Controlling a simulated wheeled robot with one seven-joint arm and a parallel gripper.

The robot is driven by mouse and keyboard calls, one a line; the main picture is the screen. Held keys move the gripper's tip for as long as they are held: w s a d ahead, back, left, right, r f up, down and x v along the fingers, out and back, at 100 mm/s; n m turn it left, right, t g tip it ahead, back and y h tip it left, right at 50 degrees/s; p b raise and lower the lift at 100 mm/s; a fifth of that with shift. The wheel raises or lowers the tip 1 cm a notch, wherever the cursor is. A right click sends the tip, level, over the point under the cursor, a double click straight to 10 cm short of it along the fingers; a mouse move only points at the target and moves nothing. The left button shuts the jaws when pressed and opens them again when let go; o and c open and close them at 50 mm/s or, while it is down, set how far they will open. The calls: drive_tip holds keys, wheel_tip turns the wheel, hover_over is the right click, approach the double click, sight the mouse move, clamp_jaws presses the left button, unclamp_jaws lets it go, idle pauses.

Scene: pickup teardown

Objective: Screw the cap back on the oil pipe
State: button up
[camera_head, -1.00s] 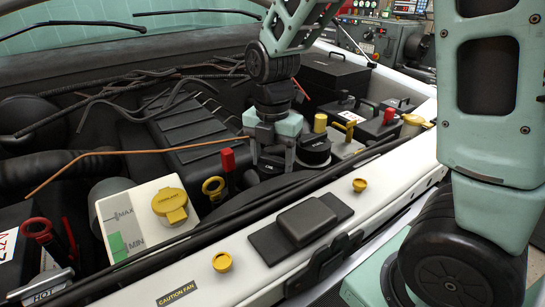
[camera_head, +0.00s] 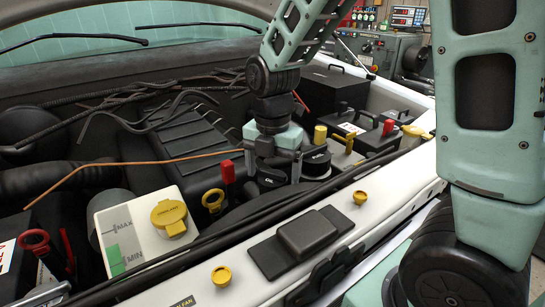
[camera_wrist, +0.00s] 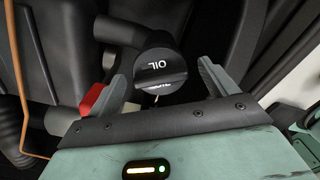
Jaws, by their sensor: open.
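The black round cap marked OIL (camera_wrist: 158,68) sits between my fingers in the wrist view, with a raised bar across its top. In the head view the cap (camera_head: 271,182) shows just below my gripper (camera_head: 273,168). My gripper is open, pointing down, with one finger on each side of the cap. In the wrist view a gap shows between each finger and the cap. The pipe under the cap is mostly hidden, so I cannot tell how the cap is seated on it.
Another black cap (camera_head: 316,160) stands close on the right. A red-handled part (camera_head: 228,172) and a yellow ring (camera_head: 212,200) are close on the left. A white reservoir with a yellow cap (camera_head: 169,217) stands front left. The white front beam (camera_head: 240,270) runs across the front.

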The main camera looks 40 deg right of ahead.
sight(273, 172)
wheel_tip(273, 172, up, 17)
drive_tip(key=b, duration=0.2)
drive_tip(key=shift+f+b, duration=0.2)
drive_tip(key=shift+b, duration=0.1)
drive_tip(key=shift+r, duration=0.35)
drive_tip(key=c, duration=0.3)
wheel_tip(273, 172, down, 17)
drive_tip(key=p, duration=0.8)
